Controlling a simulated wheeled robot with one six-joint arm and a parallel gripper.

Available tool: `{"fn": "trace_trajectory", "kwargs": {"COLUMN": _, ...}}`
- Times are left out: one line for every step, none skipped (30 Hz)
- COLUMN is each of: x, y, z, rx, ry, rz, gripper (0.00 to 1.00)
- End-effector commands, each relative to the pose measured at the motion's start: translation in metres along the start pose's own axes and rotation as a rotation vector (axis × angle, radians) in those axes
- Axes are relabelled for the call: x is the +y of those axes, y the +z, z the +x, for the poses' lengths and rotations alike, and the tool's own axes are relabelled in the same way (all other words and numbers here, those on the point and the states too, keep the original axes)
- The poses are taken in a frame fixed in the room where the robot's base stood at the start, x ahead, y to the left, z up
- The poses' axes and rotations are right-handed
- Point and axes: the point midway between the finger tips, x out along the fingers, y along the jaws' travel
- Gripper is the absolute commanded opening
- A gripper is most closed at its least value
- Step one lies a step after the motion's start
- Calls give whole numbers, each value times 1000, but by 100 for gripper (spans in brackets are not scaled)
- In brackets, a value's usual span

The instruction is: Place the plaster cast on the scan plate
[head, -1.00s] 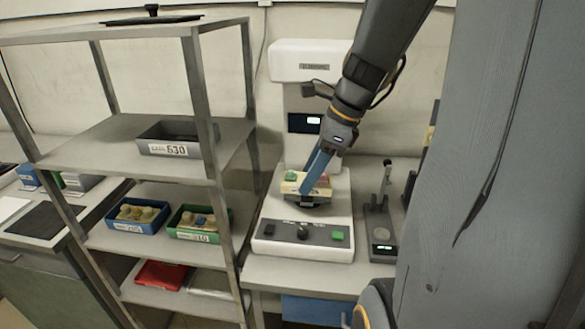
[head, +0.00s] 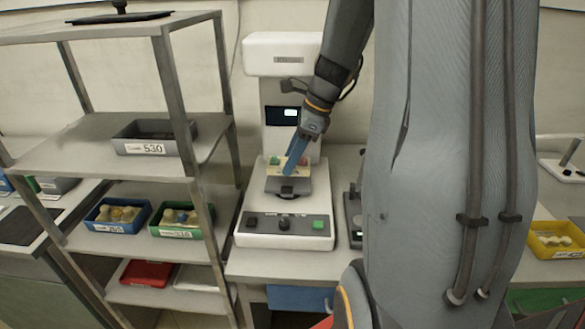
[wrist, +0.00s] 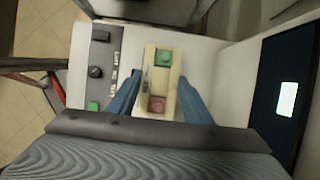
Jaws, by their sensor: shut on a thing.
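In the head view the cast (head: 301,169) is at the white scanner, just over or on the grey scan plate (head: 293,188). I cannot tell whether it touches the plate. The blue fingers (head: 295,155) come down from above and hide part of the cast.
The white scanner (head: 262,228) has a front panel with buttons and a tall back with a small screen. A metal rack (head: 90,165) on the left holds a grey tray (head: 128,147), a blue tray (head: 100,222) and a green tray (head: 160,231). A yellow tray (head: 560,252) is at the right.

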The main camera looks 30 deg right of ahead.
Motion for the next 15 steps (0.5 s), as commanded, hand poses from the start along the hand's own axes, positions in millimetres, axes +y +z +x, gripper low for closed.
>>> {"fn": "trace_trajectory", "kwargs": {"x": 0, "y": -1, "z": 3, "rx": 0, "ry": 1, "rz": 1, "gripper": 18}}
{"fn": "trace_trajectory", "kwargs": {"x": 1, "y": -2, "z": 5, "rx": 0, "ry": 1, "rz": 1, "gripper": 18}}
{"fn": "trace_trajectory", "kwargs": {"x": 1, "y": -4, "z": 9, "rx": 0, "ry": 3, "rz": 2, "gripper": 18}}
{"fn": "trace_trajectory", "kwargs": {"x": 1, "y": -5, "z": 13, "rx": 0, "ry": 3, "rz": 3, "gripper": 18}}
{"fn": "trace_trajectory", "kwargs": {"x": 1, "y": -7, "z": 18, "rx": 0, "ry": 4, "rz": 2, "gripper": 18}}
{"fn": "trace_trajectory", "kwargs": {"x": 1, "y": -10, "z": 23, "rx": 0, "ry": 4, "rz": 2, "gripper": 18}}
{"fn": "trace_trajectory", "kwargs": {"x": 1, "y": -12, "z": 28, "rx": 0, "ry": 4, "rz": 3, "gripper": 18}}
{"fn": "trace_trajectory", "kwargs": {"x": 0, "y": -13, "z": 31, "rx": 0, "ry": 3, "rz": 3, "gripper": 18}}
{"fn": "trace_trajectory", "kwargs": {"x": -2, "y": -14, "z": 32, "rx": 1, "ry": 1, "rz": 2, "gripper": 18}}
{"fn": "trace_trajectory", "kwargs": {"x": -2, "y": -14, "z": 33, "rx": 1, "ry": 1, "rz": 2, "gripper": 18}}
{"fn": "trace_trajectory", "kwargs": {"x": -3, "y": -15, "z": 34, "rx": 1, "ry": 1, "rz": 2, "gripper": 18}}
{"fn": "trace_trajectory", "kwargs": {"x": -3, "y": -15, "z": 35, "rx": 1, "ry": 1, "rz": 1, "gripper": 18}}
{"fn": "trace_trajectory", "kwargs": {"x": -3, "y": -15, "z": 35, "rx": 1, "ry": 0, "rz": 1, "gripper": 18}}
{"fn": "trace_trajectory", "kwargs": {"x": -3, "y": -15, "z": 35, "rx": 1, "ry": 0, "rz": 1, "gripper": 18}}
{"fn": "trace_trajectory", "kwargs": {"x": -4, "y": -15, "z": 35, "rx": 1, "ry": 0, "rz": 1, "gripper": 18}}
